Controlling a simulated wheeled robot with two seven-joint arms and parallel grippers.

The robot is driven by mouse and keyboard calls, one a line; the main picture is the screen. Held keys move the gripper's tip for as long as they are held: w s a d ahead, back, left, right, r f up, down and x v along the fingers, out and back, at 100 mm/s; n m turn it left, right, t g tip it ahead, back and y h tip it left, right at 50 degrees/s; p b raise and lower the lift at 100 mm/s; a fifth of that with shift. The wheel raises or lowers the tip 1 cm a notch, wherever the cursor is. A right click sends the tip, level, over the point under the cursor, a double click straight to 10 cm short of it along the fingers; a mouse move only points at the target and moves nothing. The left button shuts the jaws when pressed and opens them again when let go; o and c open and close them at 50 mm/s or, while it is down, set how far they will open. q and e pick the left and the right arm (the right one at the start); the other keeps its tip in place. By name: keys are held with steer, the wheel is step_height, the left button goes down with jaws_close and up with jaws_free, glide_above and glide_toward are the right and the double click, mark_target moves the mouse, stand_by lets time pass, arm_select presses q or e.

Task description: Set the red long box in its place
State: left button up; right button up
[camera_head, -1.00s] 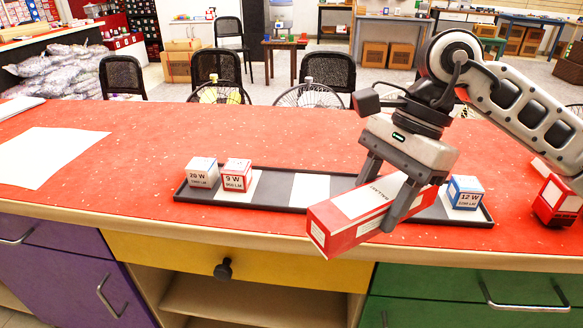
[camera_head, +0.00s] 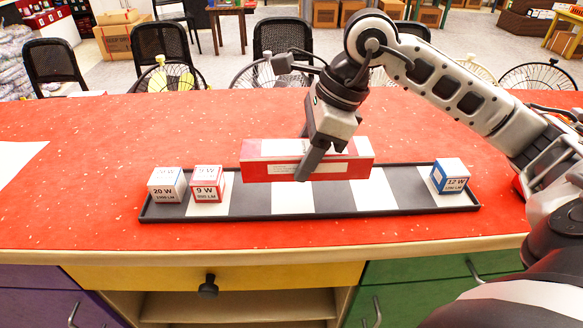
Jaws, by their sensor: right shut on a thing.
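The red long box (camera_head: 347,168), red with white label panels, is held crosswise in my right gripper (camera_head: 303,158). My right gripper is shut on it near its middle. The box lies roughly level over the dark tray (camera_head: 240,207), along the tray's length, and seems to be a little above it. The tray has white patches; one bare white patch (camera_head: 292,200) shows below the box's left half and another (camera_head: 368,195) below its right end. The box hides the back parts of these patches. My left gripper is not in view.
In the tray, a white 20 W box (camera_head: 166,186) and a red-and-white 9 W box (camera_head: 207,184) stand at the left. A blue 12 W box (camera_head: 450,176) stands at the right end.

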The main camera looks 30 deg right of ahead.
mark_target(284, 191)
steer(key=w+f, duration=0.1)
steer(key=f, duration=0.1)
steer(key=w+f, duration=0.2)
steer(key=shift+w, duration=0.15)
steer(key=f, duration=0.3)
steer(key=shift+w+f, duration=0.2)
steer(key=shift+f, duration=0.1)
steer(key=shift+f, duration=0.1)
steer(key=o, duration=0.9)
steer(key=shift+f, duration=0.15)
steer(key=o, duration=0.4)
steer(key=shift+o, duration=0.2)
